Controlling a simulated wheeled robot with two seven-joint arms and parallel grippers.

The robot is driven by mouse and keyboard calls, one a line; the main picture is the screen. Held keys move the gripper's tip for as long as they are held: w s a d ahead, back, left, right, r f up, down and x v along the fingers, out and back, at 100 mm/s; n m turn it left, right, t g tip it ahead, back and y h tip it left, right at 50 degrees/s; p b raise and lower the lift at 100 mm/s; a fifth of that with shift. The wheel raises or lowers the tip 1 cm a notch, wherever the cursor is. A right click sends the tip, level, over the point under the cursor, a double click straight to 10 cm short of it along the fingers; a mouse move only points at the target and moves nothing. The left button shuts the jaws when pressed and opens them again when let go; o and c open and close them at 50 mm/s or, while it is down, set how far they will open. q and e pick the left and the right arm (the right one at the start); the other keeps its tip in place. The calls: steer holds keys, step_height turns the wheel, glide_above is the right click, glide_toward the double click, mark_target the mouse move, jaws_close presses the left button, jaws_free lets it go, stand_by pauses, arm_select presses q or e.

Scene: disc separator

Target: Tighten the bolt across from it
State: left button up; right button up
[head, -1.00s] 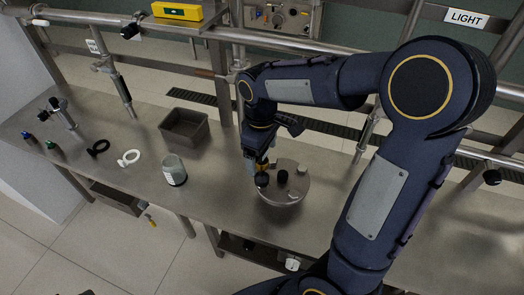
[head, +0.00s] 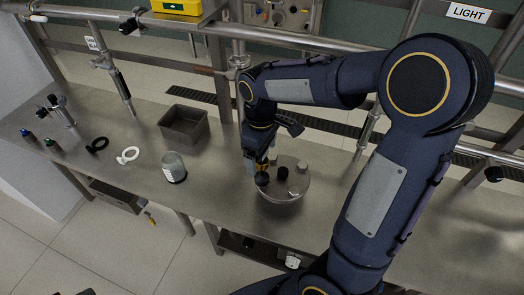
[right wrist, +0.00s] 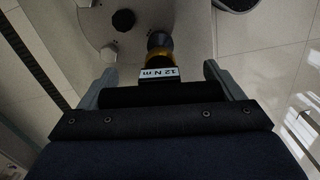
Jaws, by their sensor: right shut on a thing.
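The round steel separator (head: 270,192) stands on the bench, with a black knob (head: 282,172) at the middle of its lid and pale bolts near the rim, one at the far right (head: 302,166). In the right wrist view, the lid (right wrist: 60,35) shows the black knob (right wrist: 123,20) and a hex bolt (right wrist: 108,52). My right gripper (head: 258,156) is shut on a yellow-and-black torque tool (right wrist: 160,50) labelled "12 N m". The tool's dark end is at the lid's left rim in the head view and hides whatever is under it. My left gripper is out of view.
A glass jar (head: 174,168), a white ring (head: 128,155), a black ring (head: 97,145) and a grey bin (head: 184,122) are on the bench to the left. A rail (head: 330,48) runs behind. Bench right of the bin is partly hidden by my right arm.

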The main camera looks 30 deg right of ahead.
steer(key=shift+f+b, duration=0.4)
steer(key=shift+f, duration=0.2)
